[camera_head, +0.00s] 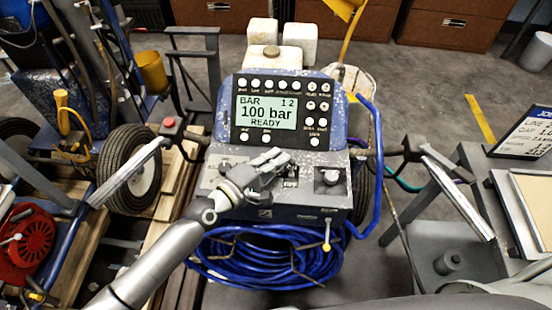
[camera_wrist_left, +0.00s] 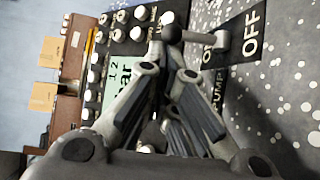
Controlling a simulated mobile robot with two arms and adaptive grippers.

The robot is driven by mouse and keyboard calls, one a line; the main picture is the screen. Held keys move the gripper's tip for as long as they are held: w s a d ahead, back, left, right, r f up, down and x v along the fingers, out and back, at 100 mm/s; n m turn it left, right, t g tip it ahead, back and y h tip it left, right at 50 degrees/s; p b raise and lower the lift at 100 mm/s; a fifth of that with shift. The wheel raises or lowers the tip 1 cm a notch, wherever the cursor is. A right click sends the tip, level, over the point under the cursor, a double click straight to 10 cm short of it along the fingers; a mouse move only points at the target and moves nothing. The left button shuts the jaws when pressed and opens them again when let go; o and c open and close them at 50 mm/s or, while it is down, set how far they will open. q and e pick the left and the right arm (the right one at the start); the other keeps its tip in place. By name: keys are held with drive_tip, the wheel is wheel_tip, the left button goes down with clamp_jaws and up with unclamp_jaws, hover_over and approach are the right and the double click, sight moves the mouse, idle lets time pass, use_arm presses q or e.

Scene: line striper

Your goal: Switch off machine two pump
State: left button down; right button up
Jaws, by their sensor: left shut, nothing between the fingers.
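The line striper's control panel (camera_head: 250,85) stands in the middle of the head view. Its display (camera_head: 266,113) reads "100 bar" and "READY". Below it, my left gripper (camera_head: 284,158) is shut and empty over the grey console (camera_head: 290,213) and hides part of it. In the left wrist view, the pump lever (camera_wrist_left: 195,36) has a black ball knob (camera_wrist_left: 172,33) just beyond my fingertips (camera_wrist_left: 168,72). The lever lies across the picture beside the labels "ON" and "OFF" (camera_wrist_left: 250,32). Whether my fingers touch it I cannot tell. My right gripper is not in view.
A coiled blue hose (camera_head: 265,262) hangs below. A red button (camera_head: 170,122) is on the left handlebar. Another machine with a wheel (camera_head: 130,168) stands at left, and a framed board (camera_head: 526,130) at right.

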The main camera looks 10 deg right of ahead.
use_arm(q)
drive_tip(key=shift+s+b, duration=0.2)
drive_tip(key=shift+b, duration=0.2)
drive_tip(key=shift+s+r+b, duration=0.1)
drive_tip(key=shift+s+b, duration=0.25)
drive_tip(key=shift+b, duration=0.3)
idle(0.4)
drive_tip(key=shift+s+a, duration=0.2)
drive_tip(key=shift+s, duration=0.25)
drive_tip(key=f+v, duration=0.1)
drive_tip(key=v, duration=1.1)
drive_tip(key=shift+r, duration=0.3)
idle(0.4)
